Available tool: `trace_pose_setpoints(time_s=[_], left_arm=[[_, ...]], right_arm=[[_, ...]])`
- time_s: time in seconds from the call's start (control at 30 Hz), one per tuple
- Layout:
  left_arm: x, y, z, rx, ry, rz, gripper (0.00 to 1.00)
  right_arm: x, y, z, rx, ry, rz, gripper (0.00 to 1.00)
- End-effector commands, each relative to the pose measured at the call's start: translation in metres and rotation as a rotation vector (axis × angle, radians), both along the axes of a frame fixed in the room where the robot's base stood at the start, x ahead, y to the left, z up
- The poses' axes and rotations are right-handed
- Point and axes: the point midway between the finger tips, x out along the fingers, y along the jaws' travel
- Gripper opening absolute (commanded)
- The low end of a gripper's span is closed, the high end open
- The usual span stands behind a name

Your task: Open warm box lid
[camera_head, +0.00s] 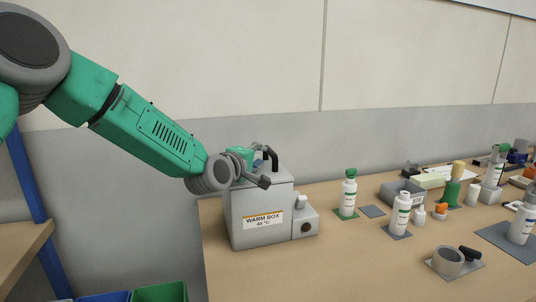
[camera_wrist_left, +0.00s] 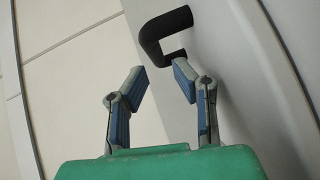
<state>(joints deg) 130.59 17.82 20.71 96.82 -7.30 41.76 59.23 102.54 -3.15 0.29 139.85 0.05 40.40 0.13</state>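The warm box (camera_head: 240,226) is a grey box with a white "WARM BOX 40 °C" label, standing at the left end of the bench. Its lid appears shut. A black bar handle (camera_head: 273,158) stands up from the top; it also shows in the left wrist view (camera_wrist_left: 152,37). My left gripper (camera_wrist_left: 159,74) is open and empty, its fingertips just short of the handle. In the head view, my left gripper (camera_head: 264,176) is over the top of the box and partly hides it. My right gripper is out of view.
A small grey unit with a dark knob (camera_head: 305,226) adjoins the box's right side. Green-capped (camera_head: 348,194) and white (camera_head: 401,213) bottles, a grey cup (camera_head: 447,263) and other items stand farther right. Bare bench (camera_head: 335,255) lies in front. Green and blue bins (camera_head: 160,292) are below left.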

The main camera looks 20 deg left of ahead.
Motion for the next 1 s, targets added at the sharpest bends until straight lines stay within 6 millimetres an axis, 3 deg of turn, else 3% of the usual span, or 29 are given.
trace_pose_setpoints(time_s=[0.1, 0.3, 0.7, 0.8, 1.0], left_arm=[[0.021, -0.006, -0.003, 0.002, -0.001, -0.001, 0.24], [0.042, -0.011, -0.006, 0.002, 0.0, -0.001, 0.24], [0.048, -0.009, -0.007, -0.001, 0.0, -0.002, 0.24], [0.048, -0.01, -0.007, 0.0, 0.001, -0.001, 0.0], [0.048, -0.009, -0.008, -0.002, 0.002, 0.0, 0.0]], right_arm=[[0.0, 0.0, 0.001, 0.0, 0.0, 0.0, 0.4], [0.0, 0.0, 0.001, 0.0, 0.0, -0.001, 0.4], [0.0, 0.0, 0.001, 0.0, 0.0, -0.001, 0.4], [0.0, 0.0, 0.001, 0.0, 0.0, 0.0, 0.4], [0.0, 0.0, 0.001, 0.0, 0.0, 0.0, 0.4]])
